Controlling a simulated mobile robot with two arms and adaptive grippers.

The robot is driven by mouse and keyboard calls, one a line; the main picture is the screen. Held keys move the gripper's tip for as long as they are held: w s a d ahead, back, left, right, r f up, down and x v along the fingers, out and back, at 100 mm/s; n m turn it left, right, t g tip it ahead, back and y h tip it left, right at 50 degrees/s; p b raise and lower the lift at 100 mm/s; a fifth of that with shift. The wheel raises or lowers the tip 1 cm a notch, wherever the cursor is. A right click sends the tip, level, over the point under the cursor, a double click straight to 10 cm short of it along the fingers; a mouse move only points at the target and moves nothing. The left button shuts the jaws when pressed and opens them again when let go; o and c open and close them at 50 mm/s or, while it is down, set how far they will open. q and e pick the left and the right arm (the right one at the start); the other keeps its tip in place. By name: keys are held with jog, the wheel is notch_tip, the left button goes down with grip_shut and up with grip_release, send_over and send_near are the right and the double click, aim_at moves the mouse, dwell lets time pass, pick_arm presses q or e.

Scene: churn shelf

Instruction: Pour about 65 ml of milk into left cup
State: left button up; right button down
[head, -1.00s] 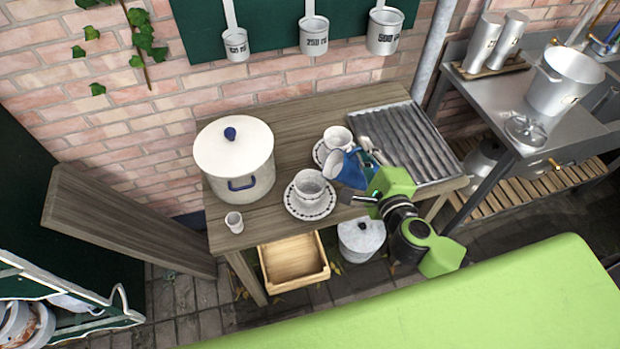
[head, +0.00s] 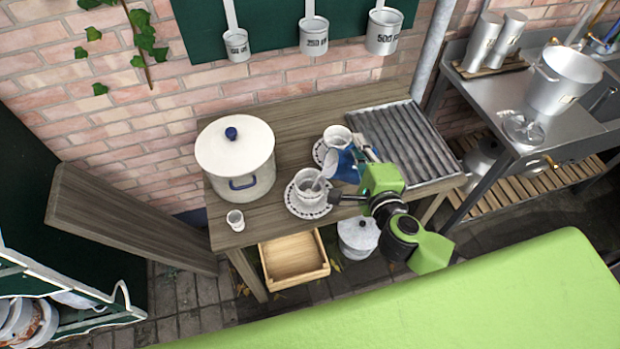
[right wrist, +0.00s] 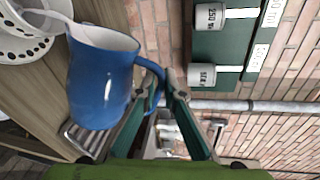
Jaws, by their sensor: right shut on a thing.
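A blue pitcher (head: 343,167) is tilted to the left beside the left cup (head: 306,190), which stands on a patterned saucer (head: 303,211). My right gripper (head: 357,177) is shut on the pitcher's handle; in the right wrist view the fingers (right wrist: 163,88) close on it. In that view the pitcher (right wrist: 103,82) has its mouth toward the cup, and a pale stream (right wrist: 50,18) runs from its lip. A pale streak also shows at the left cup's mouth in the head view. The cup's fill level cannot be read. My left gripper is out of view.
A second cup (head: 337,136) on a saucer stands just behind the pitcher. A large lidded white pot (head: 235,155) and a small beaker (head: 235,220) are at left. A ribbed metal drainer (head: 400,140) lies at right. Measuring ladles (head: 314,38) hang above.

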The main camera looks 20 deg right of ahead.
jog(key=shift+w+a+r+n+p, duration=0.15)
jog(key=shift+a+r+n+p, duration=0.2)
jog(key=shift+a+r+n, duration=0.2)
dwell(2.0)
jog(key=shift+a, duration=0.15)
dwell(0.3)
jog(key=d+f+m+b, duration=0.2)
jog(key=d+f+b, duration=0.1)
jog(key=d+f+m+y+b, duration=0.1)
jog(key=f+m+b, duration=0.1)
jog(key=shift+s+d+f, duration=0.1)
jog(key=shift+s+d, duration=0.05)
jog(key=shift+s, duration=0.2)
jog(key=shift+d+m+t, duration=0.25)
jog(key=shift+m+t, duration=0.05)
jog(key=shift+m, duration=0.05)
jog(key=shift+r, duration=0.2)
jog(key=shift+d+f+m+b, duration=0.15)
jog(key=shift+f+m+b, duration=0.2)
jog(key=shift+b, duration=0.25)
jog(key=shift+d, duration=0.1)
